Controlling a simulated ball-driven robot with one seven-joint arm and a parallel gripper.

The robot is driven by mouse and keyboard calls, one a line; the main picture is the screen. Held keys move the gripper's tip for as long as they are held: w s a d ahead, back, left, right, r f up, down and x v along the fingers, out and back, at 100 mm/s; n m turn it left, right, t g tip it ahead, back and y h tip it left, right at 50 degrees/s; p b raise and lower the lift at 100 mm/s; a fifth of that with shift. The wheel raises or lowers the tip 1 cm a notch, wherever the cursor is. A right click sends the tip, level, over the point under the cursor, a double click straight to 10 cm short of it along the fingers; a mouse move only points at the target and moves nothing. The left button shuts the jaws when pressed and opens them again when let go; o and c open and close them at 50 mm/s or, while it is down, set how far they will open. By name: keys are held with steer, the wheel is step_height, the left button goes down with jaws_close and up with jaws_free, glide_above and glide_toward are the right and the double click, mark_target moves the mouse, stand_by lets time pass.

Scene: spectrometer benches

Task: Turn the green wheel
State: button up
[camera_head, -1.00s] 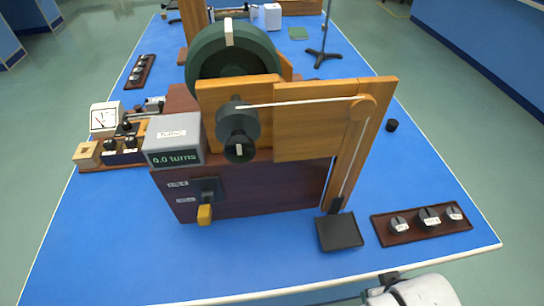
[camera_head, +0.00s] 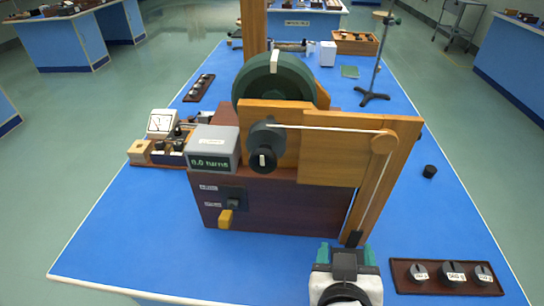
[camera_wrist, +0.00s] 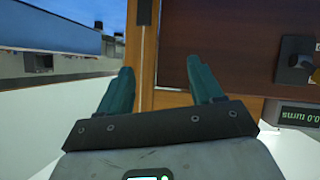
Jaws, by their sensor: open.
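The dark green wheel (camera_head: 290,84) stands upright on the wooden machine, with a white mark at its top. A dark hub (camera_head: 267,138) with a small crank knob (camera_head: 262,160) sits in front of it. The counter (camera_head: 213,147) reads 0.0 turns. My gripper (camera_head: 346,252) is open and empty at the machine's lower right, in front of the foot of the slanted post, well below the wheel.
A meter board (camera_head: 158,160) is at left. A black knob (camera_head: 430,171) and a stand (camera_head: 373,96) are at right. The front left of the blue bench is clear.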

steer(key=s+a+r+t+y, duration=0.15)
steer(key=a+r+t, duration=0.25)
steer(key=a+r, duration=0.5)
steer(key=t+y, duration=0.1)
steer(key=t, duration=0.1)
glide_toward(262, 163)
steer(key=w+p, duration=0.1)
steer(key=w, duration=0.4)
steer(key=w+p, duration=0.1)
steer(key=w, duration=0.4)
steer(key=shift+w+d+f+p, duration=0.1)
steer(key=shift+w+d+p, duration=0.1)
steer(key=shift+w+p, duration=0.15)
jaws_close()
